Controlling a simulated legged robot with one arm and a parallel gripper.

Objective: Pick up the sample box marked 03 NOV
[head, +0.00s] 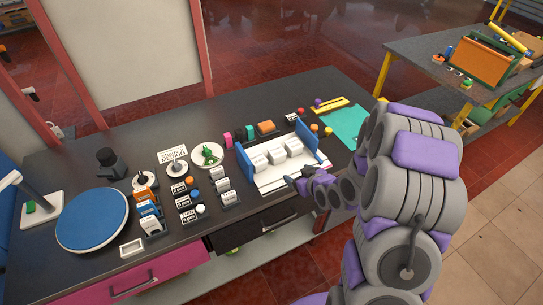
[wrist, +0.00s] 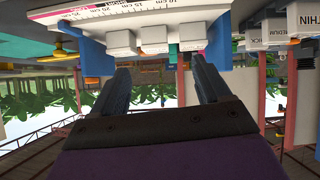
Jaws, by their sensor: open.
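Several small white boxes (head: 276,155) stand in a row in a white holder with blue end walls (head: 243,160) on the dark bench. They may be the sample boxes, but I cannot read 03 NOV on any of them. My gripper (head: 291,179) is at the holder's front edge, in front of the boxes. In the wrist view, which looks upside down, the two dark fingers of my gripper (wrist: 161,72) are apart with nothing between them. White blocks (wrist: 155,40) and a printed ruler strip (wrist: 130,10) show beyond the fingertips.
Small labelled blocks (head: 178,166) stand left of the holder, beside a white plate with a green item (head: 207,155) and a blue round disc (head: 92,219). A teal sheet (head: 347,124) lies to the right.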

